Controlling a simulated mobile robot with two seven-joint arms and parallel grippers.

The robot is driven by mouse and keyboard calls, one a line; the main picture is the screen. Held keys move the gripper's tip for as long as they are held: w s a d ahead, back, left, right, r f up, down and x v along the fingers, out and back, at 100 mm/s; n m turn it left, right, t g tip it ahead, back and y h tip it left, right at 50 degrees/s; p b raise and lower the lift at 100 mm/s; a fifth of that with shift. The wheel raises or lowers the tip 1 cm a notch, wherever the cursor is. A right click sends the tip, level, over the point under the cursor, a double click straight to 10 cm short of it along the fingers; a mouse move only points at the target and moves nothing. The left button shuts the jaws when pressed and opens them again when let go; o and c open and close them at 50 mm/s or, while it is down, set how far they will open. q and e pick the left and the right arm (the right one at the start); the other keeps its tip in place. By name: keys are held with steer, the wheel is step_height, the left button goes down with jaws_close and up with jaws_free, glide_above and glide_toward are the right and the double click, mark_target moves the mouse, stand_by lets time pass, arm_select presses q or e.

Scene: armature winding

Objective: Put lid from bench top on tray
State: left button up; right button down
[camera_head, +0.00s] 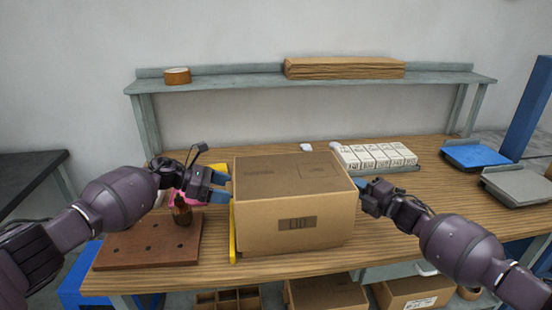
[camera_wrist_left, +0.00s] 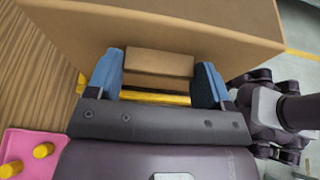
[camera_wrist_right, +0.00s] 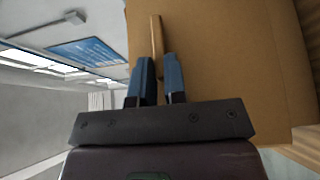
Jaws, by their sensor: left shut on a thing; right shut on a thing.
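A large brown cardboard box (camera_head: 295,205) with a closed top and a printed label stands at the front middle of the bench; it may be the lid. My left gripper (camera_head: 228,187) is at its left side, shut on a block-like cardboard grip (camera_wrist_left: 160,63) that sticks out from the wall. My right gripper (camera_head: 362,184) is at its right side, shut on a thin cardboard tab (camera_wrist_right: 158,45). A yellow edge (camera_head: 232,235) shows along the box's left foot; the rest is hidden. A grey tray (camera_head: 412,169) with several white cartons sits behind to the right.
A blue tray (camera_head: 476,155) and a grey flat tray (camera_head: 520,185) are at the right. A shelf (camera_head: 230,83) spans the back.

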arm_select(q)
steer(key=shift+f, duration=2.1)
arm_select(e)
steer(key=shift+f, duration=2.15)
arm_select(q)
steer(key=o, duration=1)
